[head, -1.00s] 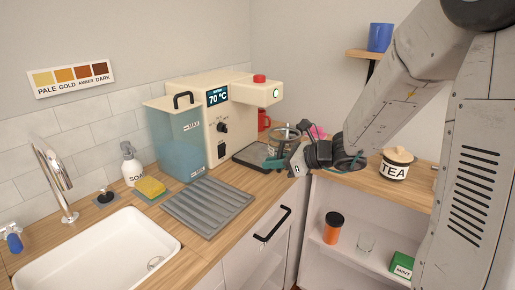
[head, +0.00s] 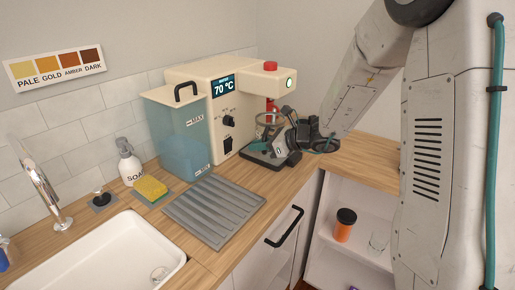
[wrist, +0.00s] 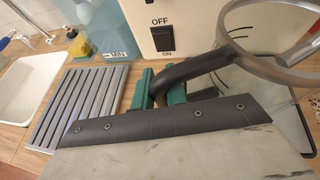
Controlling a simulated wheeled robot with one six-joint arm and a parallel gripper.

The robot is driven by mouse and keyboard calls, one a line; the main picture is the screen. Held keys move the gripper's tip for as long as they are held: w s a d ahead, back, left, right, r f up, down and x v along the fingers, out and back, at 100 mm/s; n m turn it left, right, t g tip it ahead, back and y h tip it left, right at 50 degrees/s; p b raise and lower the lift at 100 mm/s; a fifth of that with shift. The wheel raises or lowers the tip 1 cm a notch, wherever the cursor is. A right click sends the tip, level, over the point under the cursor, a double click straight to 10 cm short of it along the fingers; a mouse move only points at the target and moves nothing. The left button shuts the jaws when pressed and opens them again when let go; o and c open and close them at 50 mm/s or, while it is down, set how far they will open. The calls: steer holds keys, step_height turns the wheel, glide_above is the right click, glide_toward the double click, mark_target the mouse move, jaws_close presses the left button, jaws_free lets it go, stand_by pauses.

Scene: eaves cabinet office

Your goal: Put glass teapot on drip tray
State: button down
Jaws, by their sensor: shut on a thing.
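The glass teapot (head: 267,121) is at the machine's front right, below its spout head, and looks upright. The wrist view shows its metal rim (wrist: 228,38) and dark handle (wrist: 195,68). My gripper (head: 284,150) is shut on that handle, its green fingers (wrist: 158,92) on either side. The dark drip tray (head: 256,158) lies on the counter at the foot of the machine, below the teapot. The gripper hides the teapot's base, so I cannot tell whether it touches the tray.
The cream machine (head: 226,100) stands directly behind, with a blue water tank (head: 180,135) at its left. A ribbed grey mat (head: 213,210) lies in front. A red object (head: 271,104) shows behind the teapot. Below are open shelves with an orange jar (head: 344,226).

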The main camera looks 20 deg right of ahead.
steer(key=shift+d+f, duration=0.15)
steer(key=shift+f, duration=0.65)
steer(key=c, duration=1.4)
jaws_free()
steer(key=shift+f, duration=0.1)
